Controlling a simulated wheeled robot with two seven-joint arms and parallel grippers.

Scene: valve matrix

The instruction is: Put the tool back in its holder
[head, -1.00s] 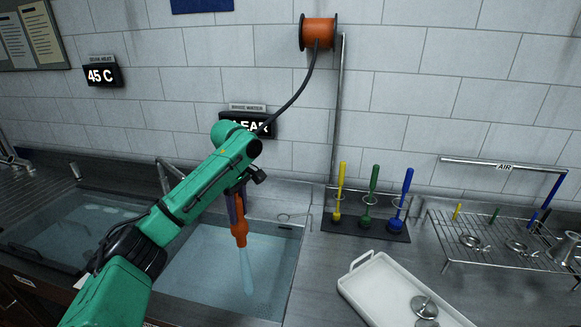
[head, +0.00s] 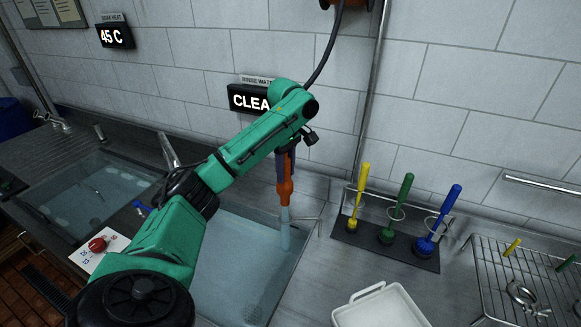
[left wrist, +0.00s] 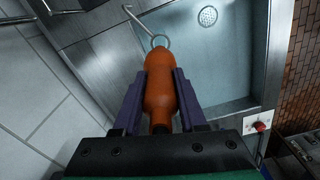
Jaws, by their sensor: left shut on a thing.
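The tool is an orange spray nozzle (head: 285,190) on a dark hose that runs up to the wall. My left gripper (head: 285,168) is shut on it and holds it upright, tip down, over the right part of the rinse sink. A pale blue stream (head: 285,236) shows below the tip. In the left wrist view the orange body (left wrist: 160,92) sits between both purple fingers (left wrist: 160,100). A thin metal ring (left wrist: 160,41) with a rod shows just beyond its tip; I cannot tell whether they touch. In the head view a thin wire fitting (head: 308,219) stands beside the stream. My right gripper is out of view.
Yellow, green and blue brushes (head: 397,208) stand in a rack (head: 345,232) right of the sink. A water-filled rinse sink (head: 225,262) and second sink (head: 90,195) are left. A red knob (head: 98,244) is at front left.

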